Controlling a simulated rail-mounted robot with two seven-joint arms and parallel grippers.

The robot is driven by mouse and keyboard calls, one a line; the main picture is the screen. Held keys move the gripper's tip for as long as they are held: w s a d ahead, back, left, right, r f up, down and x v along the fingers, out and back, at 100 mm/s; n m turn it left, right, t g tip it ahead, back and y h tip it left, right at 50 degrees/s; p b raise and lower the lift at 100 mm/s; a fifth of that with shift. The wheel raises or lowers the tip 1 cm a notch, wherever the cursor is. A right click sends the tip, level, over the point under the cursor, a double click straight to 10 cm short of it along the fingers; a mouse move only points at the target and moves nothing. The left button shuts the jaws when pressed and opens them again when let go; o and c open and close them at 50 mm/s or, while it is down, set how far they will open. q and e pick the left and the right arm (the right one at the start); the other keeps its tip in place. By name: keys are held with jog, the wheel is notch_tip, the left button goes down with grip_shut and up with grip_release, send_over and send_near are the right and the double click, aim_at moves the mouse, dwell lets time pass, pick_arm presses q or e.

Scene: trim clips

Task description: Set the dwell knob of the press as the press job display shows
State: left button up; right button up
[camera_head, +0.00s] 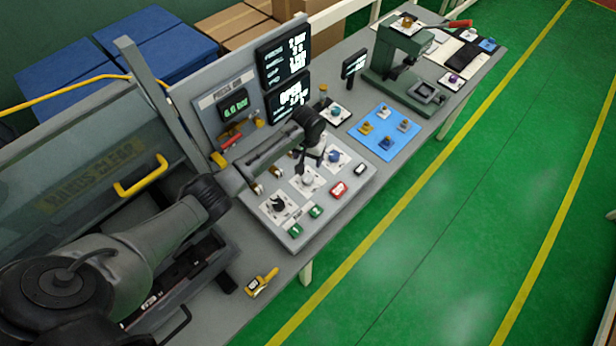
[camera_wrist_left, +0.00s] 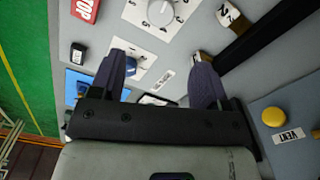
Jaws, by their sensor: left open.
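The press control panel (camera_head: 322,200) carries three dial knobs on white plates: a black one (camera_head: 278,205), a grey-white one (camera_head: 307,179) and a blue one (camera_head: 335,156). Their labels are too small to read, so I cannot tell which is dwell. My left gripper (camera_head: 313,160) is open and empty above the panel, near the grey-white and blue knobs. In the left wrist view its fingers (camera_wrist_left: 162,78) are spread; the blue knob (camera_wrist_left: 130,66) shows beside one fingertip and the grey-white knob (camera_wrist_left: 160,12) lies beyond. Two black displays, upper (camera_head: 284,55) and lower (camera_head: 288,96), show white text, only partly legible.
A small green display (camera_head: 233,108) reads about 6.0 bar. Green buttons (camera_head: 316,211) and a red button (camera_head: 338,190) sit along the panel's front edge.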

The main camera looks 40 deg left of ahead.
aim_at(308, 177)
pick_arm(q)
notch_tip(308, 177, down, 13)
jog(key=shift+r+b, duration=0.15)
jog(key=shift+b, duration=0.45)
jog(key=c, duration=0.9)
